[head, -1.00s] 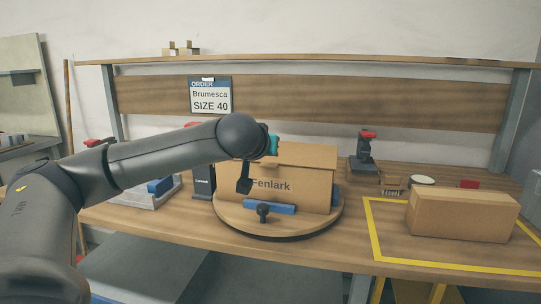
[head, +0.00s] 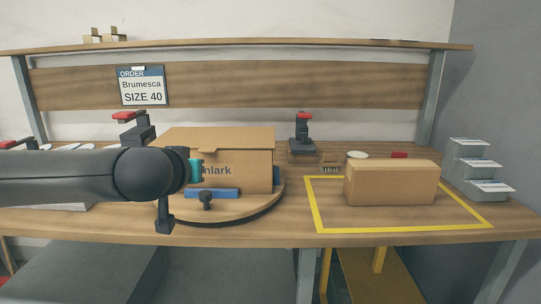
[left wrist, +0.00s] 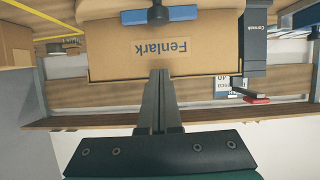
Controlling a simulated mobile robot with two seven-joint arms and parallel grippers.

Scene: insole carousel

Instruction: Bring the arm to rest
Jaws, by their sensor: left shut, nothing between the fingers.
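My left arm comes in from the left in the head view, its forearm about level. Its teal wrist part (head: 196,170) overlaps the left side of a brown carton marked Fenlark (head: 235,175). My left gripper (left wrist: 160,75) shows in the left wrist view with its two dark fingers together and nothing between them. In the head view the fingers are hidden behind the wrist. In the left wrist view the carton (left wrist: 115,52) appears upside down beyond the fingertips; the exact gap cannot be told. My right gripper is not in view.
The carton stands on a round wooden turntable (head: 240,212) with a blue block (head: 212,193) and a black knob. A plain brown box (head: 390,183) sits inside a yellow outline (head: 322,222) at right. Grey bins (head: 472,170) stand at the far right. An order sign (head: 142,86) hangs behind.

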